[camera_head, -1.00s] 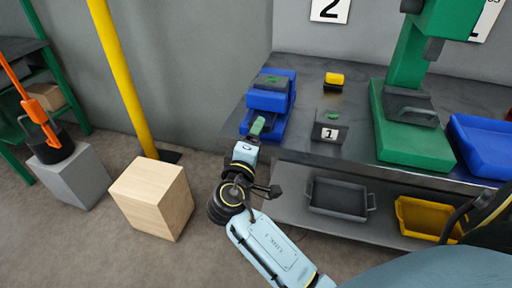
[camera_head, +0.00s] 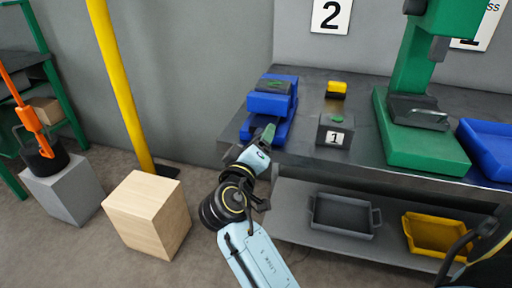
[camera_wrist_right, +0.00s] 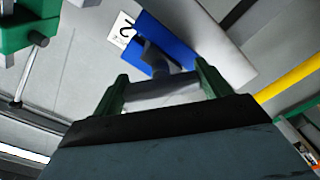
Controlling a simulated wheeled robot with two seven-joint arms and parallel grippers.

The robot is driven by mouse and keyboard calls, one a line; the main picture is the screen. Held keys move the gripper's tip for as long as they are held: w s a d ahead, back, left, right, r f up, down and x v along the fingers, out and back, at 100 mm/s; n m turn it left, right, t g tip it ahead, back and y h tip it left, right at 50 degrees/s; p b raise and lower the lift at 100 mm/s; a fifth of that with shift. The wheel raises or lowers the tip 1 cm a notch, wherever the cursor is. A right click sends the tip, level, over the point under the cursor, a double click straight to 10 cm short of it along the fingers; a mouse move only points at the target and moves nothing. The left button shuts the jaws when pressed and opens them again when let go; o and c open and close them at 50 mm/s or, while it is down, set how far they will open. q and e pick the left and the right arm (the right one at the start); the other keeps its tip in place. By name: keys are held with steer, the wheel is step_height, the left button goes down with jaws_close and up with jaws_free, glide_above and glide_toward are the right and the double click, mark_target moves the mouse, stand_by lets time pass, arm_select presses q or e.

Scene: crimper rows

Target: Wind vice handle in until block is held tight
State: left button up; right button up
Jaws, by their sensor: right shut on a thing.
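The blue vice (camera_head: 256,128) stands at the left end of the grey bench. A dark grey piece with a green mark (camera_head: 273,86) sits in its top; I cannot tell whether this is the block or how tightly it is held. My right gripper (camera_head: 266,133) is at the vice's near end, its green fingers pointing up at it. In the right wrist view its fingers (camera_wrist_right: 162,92) are on either side of a grey handle part (camera_wrist_right: 160,96), with the blue vice (camera_wrist_right: 170,48) beyond. The gripper hides most of the handle in the head view.
On the bench (camera_head: 365,158) are a grey box marked 1 (camera_head: 322,132), a yellow-and-black item (camera_head: 336,90), a green press (camera_head: 425,150) and a blue tray (camera_head: 488,150). A yellow post (camera_head: 122,90) and wooden block (camera_head: 147,213) stand left.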

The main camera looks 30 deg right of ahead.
arm_select(q)
steer(key=shift+w+r, duration=0.2)
stand_by(0.3)
arm_select(e)
steer(key=o, duration=1)
steer(key=shift+a, duration=0.1)
